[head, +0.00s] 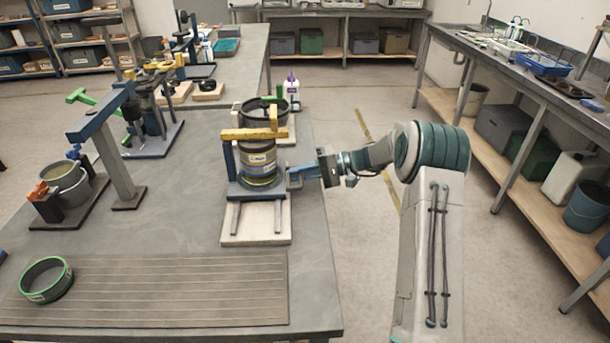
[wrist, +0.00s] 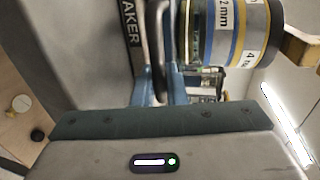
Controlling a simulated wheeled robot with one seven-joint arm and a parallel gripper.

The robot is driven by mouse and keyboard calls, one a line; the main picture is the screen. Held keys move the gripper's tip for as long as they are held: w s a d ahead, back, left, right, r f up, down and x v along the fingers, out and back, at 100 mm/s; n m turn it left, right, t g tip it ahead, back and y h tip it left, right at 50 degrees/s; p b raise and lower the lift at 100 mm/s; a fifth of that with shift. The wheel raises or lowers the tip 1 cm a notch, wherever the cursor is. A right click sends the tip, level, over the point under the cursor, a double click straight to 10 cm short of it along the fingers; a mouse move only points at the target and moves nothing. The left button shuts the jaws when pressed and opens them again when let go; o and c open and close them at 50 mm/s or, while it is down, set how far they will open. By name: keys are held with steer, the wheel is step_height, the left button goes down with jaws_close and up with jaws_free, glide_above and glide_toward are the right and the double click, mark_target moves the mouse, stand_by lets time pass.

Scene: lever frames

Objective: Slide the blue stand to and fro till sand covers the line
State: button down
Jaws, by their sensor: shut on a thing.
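The blue stand (head: 237,188) sits on two rails over a pale base plate near the right edge of the table in the head view. A stack of banded sieves (head: 258,165) stands upright in it under a yellow bar (head: 254,133). My gripper (head: 300,175) reaches in from the right and is shut on the stand's handle. In the wrist view the dark handle (wrist: 157,50) runs beside a grey panel with partly cut lettering, and the sieve stack (wrist: 235,35) shows at the upper right. I cannot make out sand or a line in either view.
A ribbed mat (head: 160,290) with a green-rimmed ring sieve (head: 46,279) lies at the front. A dark pan (head: 270,112) and a white bottle (head: 291,87) stand behind the stand.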

steer(key=c, duration=1.8)
jaws_free()
steer(key=shift+w+r, duration=0.15)
steer(key=shift+o, duration=1.1)
steer(key=shift+w, duration=0.1)
steer(key=b+v, duration=0.1)
steer(key=v, duration=1.2)
steer(key=shift+d, duration=0.4)
